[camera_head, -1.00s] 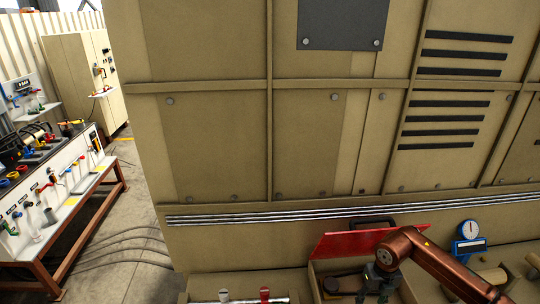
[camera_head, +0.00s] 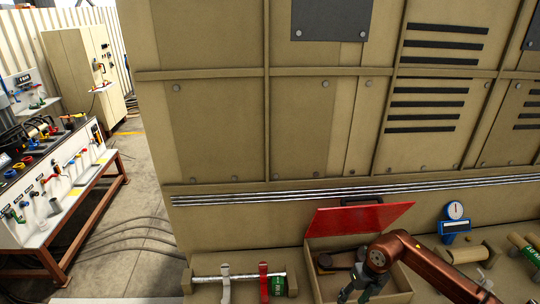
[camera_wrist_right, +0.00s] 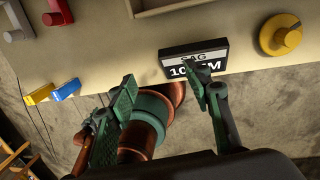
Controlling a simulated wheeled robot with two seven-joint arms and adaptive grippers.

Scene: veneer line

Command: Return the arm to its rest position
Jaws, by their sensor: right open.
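My right arm, copper-coloured, comes in from the lower right in the head view. Its dark green-grey gripper (camera_head: 356,290) is in front of an open box (camera_head: 318,281) with a raised red lid (camera_head: 358,218). In the right wrist view the two fingers of my right gripper (camera_wrist_right: 161,80) stand well apart with nothing held between them. A copper and green part of my own arm shows behind them.
A dark object (camera_head: 338,261) lies in the box. Red and white clamp-like handles (camera_head: 264,283) stand left of it, a blue gauge (camera_head: 455,222) right. A black sign (camera_wrist_right: 194,60) and a yellow knob (camera_wrist_right: 281,35) show in the wrist view. A workbench (camera_head: 75,195) stands left, with floor between.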

